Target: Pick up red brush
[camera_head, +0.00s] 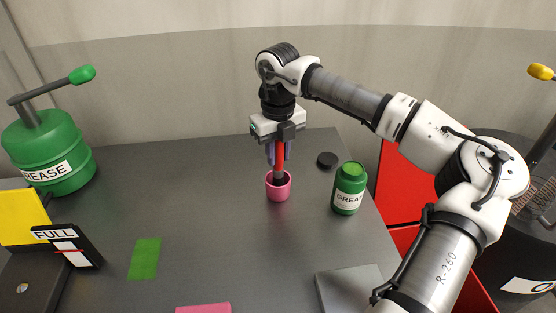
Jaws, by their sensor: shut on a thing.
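The red brush (281,157) is upright, with its red handle between the fingers of my gripper (278,153). My gripper points straight down and is shut on the handle. The brush's dark lower end (279,177) is at the mouth of a small pink cup (279,190) standing on the dark table (225,205). I cannot tell how far the brush tip reaches into the cup, as the cup wall hides it.
A green grease jar (348,188) and a black cap (327,160) stand right of the cup. A large green grease can (50,150) is at the left. A green patch (145,258), a FULL sign (70,245) and a pink item (204,308) lie nearer. The table's middle is clear.

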